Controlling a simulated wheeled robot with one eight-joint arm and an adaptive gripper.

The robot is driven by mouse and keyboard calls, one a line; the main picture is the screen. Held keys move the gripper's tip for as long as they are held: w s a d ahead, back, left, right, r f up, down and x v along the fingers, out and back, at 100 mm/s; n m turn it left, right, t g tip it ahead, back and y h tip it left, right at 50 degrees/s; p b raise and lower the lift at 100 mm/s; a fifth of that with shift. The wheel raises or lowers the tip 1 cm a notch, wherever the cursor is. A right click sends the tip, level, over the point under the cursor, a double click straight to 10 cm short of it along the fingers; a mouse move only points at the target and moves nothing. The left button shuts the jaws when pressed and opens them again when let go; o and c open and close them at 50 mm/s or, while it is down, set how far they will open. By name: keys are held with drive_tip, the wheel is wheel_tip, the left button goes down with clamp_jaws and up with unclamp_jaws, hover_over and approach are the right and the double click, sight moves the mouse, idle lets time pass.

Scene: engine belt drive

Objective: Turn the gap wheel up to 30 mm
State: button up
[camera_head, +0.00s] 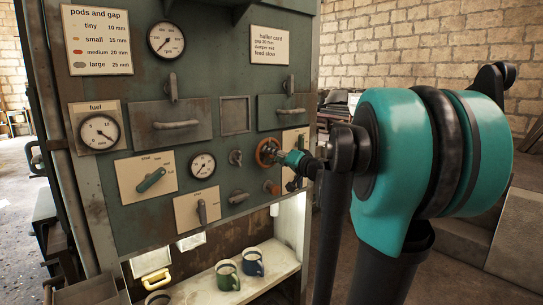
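An orange-brown handwheel (265,149), which looks like the gap wheel, sits on the right part of the green panel (223,140). My gripper (281,157) is at its right side, very close to the rim or touching it. The fingers are too small, and partly hidden by the wrist, to tell whether they are open or shut on the rim. No gap scale can be read near the wheel. A card (270,46) at the upper right reads "haller card", with a gap line that looks like 30 mm.
A "pods and gap" chart (97,40) hangs at the upper left. Levers, gauges and drawer handles surround the wheel. A smaller orange knob (271,188) is just below it. Green (228,276) and blue (253,263) mugs stand on the lower shelf.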

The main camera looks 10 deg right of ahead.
drive_tip(key=shift+w+a, duration=0.25)
drive_tip(key=shift+w, duration=0.1)
clamp_jaws()
